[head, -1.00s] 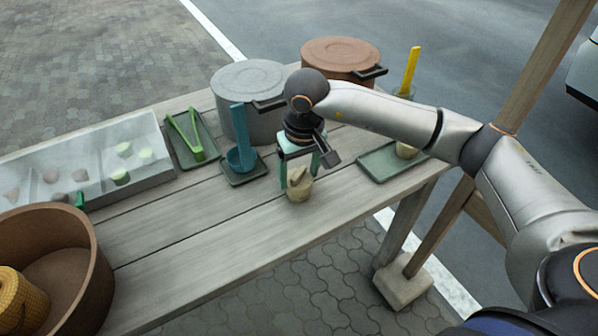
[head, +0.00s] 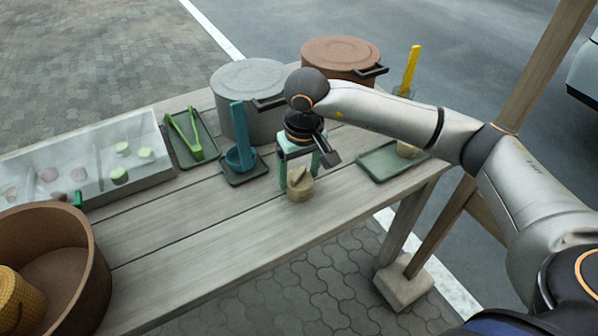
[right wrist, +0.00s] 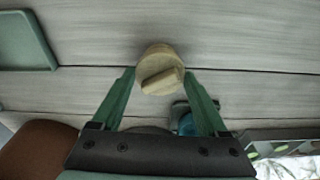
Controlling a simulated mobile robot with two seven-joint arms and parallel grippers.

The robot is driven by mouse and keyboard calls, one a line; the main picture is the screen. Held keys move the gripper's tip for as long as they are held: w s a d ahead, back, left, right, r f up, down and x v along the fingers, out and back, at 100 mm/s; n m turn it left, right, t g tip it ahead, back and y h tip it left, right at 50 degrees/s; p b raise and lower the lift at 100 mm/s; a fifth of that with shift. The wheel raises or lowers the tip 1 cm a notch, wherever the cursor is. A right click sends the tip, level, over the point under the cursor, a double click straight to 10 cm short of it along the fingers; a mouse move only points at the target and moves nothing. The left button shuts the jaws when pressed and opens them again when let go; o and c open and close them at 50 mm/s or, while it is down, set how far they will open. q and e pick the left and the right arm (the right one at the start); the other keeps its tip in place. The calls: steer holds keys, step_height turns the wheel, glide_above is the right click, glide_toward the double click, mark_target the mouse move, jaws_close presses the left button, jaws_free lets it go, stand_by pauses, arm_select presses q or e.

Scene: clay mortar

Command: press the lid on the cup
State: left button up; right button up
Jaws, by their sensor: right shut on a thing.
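A small beige cup (head: 301,196) stands upright near the front edge of the plank table. Its beige lid (head: 297,179), with a bar-shaped knob, sits at the cup's top. In the right wrist view the lid (right wrist: 161,81) is seen from above, its knob lying slantwise and covering much of the cup. My right gripper (head: 300,171) points down over it. Its green fingers (right wrist: 160,72) are shut on the lid from both sides. Whether the lid is fully seated cannot be told. My left gripper is not in view.
A blue ladle on a rest (head: 240,160) stands just left of the cup. A grey pot (head: 245,95) and a brown pot (head: 340,55) stand behind. A green tray (head: 385,163) lies right, a brown tub (head: 85,260) front left.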

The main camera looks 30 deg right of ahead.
steer(key=o, duration=1.2)
steer(key=shift+r, duration=0.15)
steer(key=shift+r+p, duration=0.85)
steer(key=shift+r, duration=0.6)
steer(key=shift+r+p, duration=0.75)
steer(key=shift+r, duration=0.7)
